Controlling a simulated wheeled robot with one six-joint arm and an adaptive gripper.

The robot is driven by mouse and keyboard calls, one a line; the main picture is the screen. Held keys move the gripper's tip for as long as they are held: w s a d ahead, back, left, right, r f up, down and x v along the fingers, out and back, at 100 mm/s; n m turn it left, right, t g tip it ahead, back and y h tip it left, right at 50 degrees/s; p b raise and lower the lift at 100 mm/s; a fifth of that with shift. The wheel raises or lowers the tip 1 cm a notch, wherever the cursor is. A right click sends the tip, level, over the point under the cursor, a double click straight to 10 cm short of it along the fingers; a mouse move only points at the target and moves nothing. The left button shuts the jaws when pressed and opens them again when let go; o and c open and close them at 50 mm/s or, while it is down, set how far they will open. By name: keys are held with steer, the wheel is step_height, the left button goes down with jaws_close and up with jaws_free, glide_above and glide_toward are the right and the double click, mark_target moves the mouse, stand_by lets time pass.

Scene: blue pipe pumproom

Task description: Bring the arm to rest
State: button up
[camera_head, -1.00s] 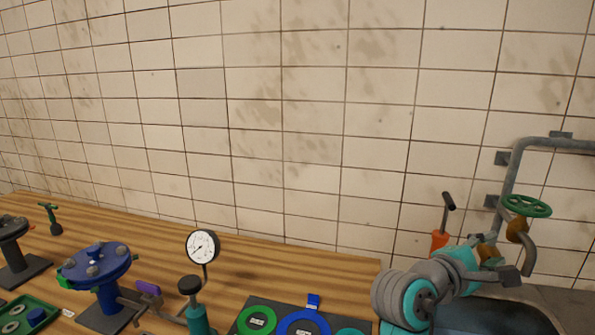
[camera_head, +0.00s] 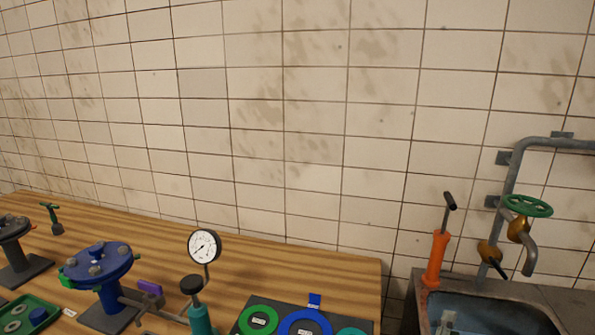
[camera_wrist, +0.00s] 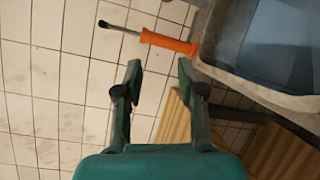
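My gripper (camera_wrist: 158,82) shows in the wrist view with its two dark fingers spread apart and nothing between them. Beyond the fingers are the tiled wall, the orange hand pump and part of the sink. My arm and gripper do not show in the head view.
A wooden bench (camera_head: 255,258) carries a blue flanged pipe stand (camera_head: 100,265), a pressure gauge (camera_head: 204,246) and a dark board with coloured rings (camera_head: 304,322). At right stand an orange hand pump (camera_head: 437,258), a sink (camera_head: 490,312) and a green valve wheel (camera_head: 527,205).

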steer(key=s+a+f+m+y, duration=0.1)
steer(key=s+a+f+y, duration=0.2)
steer(key=s+f, duration=0.3)
steer(key=s+a+f+m+t+y, duration=0.1)
steer(key=s+a+f+y, duration=0.2)
steer(key=s+f, duration=0.35)
steer(key=s+a+f+m+y, duration=0.1)
steer(key=s+a+f+y, duration=0.15)
steer(key=s+f, duration=0.35)
steer(key=s+a+r+m+y, duration=0.1)
steer(key=s+m, duration=0.4)
steer(key=s, duration=0.7)
steer(key=s+a+r+m+y, duration=0.1)
steer(key=s+r+m, duration=0.3)
steer(key=s, duration=0.8)
steer(key=shift+a+m, duration=0.75)
steer(key=shift+m, duration=0.35)
steer(key=shift+r+y, duration=0.1)
steer(key=shift+y, duration=0.15)
